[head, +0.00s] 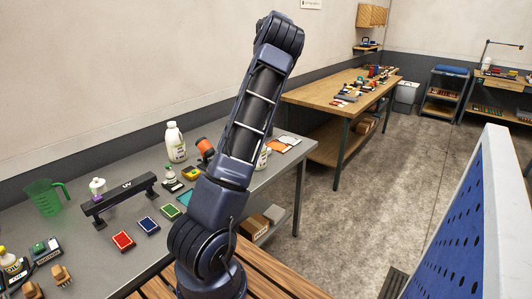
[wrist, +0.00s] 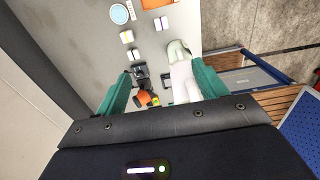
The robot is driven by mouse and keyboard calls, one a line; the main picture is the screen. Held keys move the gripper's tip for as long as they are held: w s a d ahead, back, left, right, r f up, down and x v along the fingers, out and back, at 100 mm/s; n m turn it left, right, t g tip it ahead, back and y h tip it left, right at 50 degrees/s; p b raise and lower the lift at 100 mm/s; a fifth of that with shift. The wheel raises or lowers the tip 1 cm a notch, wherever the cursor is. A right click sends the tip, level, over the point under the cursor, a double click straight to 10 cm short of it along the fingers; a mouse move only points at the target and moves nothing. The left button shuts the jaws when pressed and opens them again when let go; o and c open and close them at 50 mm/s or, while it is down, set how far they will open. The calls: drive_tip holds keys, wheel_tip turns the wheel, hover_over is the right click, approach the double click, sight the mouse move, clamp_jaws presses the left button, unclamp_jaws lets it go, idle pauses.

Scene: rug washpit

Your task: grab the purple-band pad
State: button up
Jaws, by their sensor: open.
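In the head view my arm stands raised across the middle and hides part of the bench; the gripper does not show there.
The grey bench (head: 78,268) carries a green jug (head: 45,198), a black lamp bar (head: 120,195), a red pad (head: 122,240), blue pads (head: 148,225) and a white bottle (head: 175,142). An orange tool (wrist: 146,96) lies below the fingers. A blue perforated panel (head: 465,225) stands right.

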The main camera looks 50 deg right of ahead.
hover_over(267, 148)
drive_tip(key=f, duration=3.3)
drive_tip(key=shift+w+f, duration=0.3)
drive_tip(key=shift+s+a+f, duration=0.1)
drive_tip(key=shift+f, duration=1.3)
drive_tip(key=shift+s+f, duration=0.1)
drive_tip(key=shift+f, duration=1.25)
drive_tip(key=c, duration=1.1)
drive_tip(key=shift+o, duration=0.2)
